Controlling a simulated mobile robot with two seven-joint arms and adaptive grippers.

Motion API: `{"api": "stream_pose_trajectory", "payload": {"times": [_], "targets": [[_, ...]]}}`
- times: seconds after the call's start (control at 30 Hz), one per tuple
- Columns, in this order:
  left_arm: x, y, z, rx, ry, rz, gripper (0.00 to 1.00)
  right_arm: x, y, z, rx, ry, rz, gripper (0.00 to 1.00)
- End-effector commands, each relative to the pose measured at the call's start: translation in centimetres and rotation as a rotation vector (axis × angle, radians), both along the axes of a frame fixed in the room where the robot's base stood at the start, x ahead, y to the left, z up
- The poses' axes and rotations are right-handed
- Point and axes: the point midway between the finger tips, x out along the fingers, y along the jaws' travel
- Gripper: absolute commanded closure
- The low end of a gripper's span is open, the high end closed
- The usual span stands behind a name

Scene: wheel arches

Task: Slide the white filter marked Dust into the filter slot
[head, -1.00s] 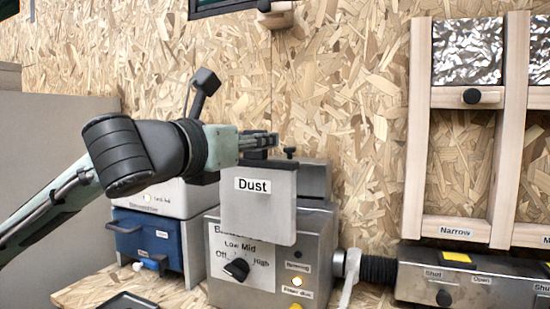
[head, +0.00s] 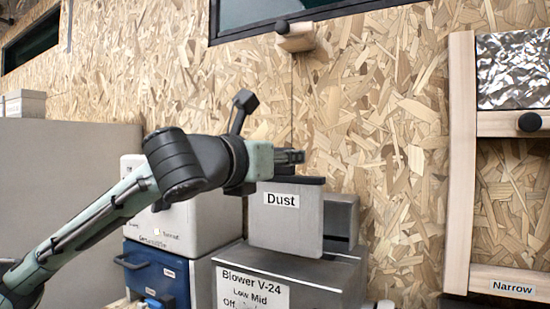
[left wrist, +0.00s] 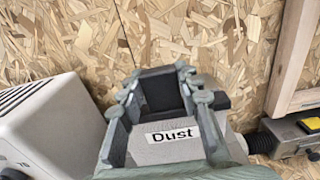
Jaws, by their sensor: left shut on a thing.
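The white filter marked Dust (head: 285,225) is a pale upright panel with a dark top edge. My left gripper (head: 289,157) is above it, shut on its dark top. In the left wrist view the gripper (left wrist: 163,92) has its fingers on either side of the dark part, with the filter (left wrist: 160,153) below. The filter's lower edge appears at the top of the grey Blower V-24 box (head: 310,268); I cannot tell whether it touches. A grey raised housing (head: 341,220) stands behind the filter to the right. The slot opening cannot be made out. My right gripper is out of view.
A white unit (head: 190,222) above a blue drawer (head: 160,272) stands left of the blower. A chipboard wall (head: 390,140) rises close behind. A wooden frame (head: 461,160) with a foil panel (head: 512,70) is at the right. The air above the blower's right side is clear.

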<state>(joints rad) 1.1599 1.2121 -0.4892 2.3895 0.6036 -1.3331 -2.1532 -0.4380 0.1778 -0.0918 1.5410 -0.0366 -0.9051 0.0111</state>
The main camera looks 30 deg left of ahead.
Motion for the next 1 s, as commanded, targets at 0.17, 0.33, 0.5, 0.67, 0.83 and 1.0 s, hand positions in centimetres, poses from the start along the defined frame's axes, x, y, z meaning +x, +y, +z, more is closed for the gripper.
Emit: {"api": "stream_pose_trajectory", "payload": {"times": [0.17,0.33,0.5,0.67,0.83,1.0], "targets": [[2.0,0.1,0.0,-0.002,0.0,0.0,0.88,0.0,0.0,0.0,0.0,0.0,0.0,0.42],[3.9,0.2,0.0,-0.001,0.0,0.0,0.88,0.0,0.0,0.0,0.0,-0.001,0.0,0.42],[5.8,0.3,0.0,-0.001,0.0,-0.001,0.88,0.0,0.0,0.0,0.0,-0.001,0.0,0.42],[5.7,0.3,-1.2,0.002,0.0,0.001,0.88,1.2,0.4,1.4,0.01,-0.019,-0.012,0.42],[5.7,0.3,-2.3,0.002,0.0,0.0,0.88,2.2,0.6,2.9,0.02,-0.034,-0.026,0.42],[5.7,0.3,-3.5,0.003,-0.001,0.0,0.88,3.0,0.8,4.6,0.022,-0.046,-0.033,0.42]]}}
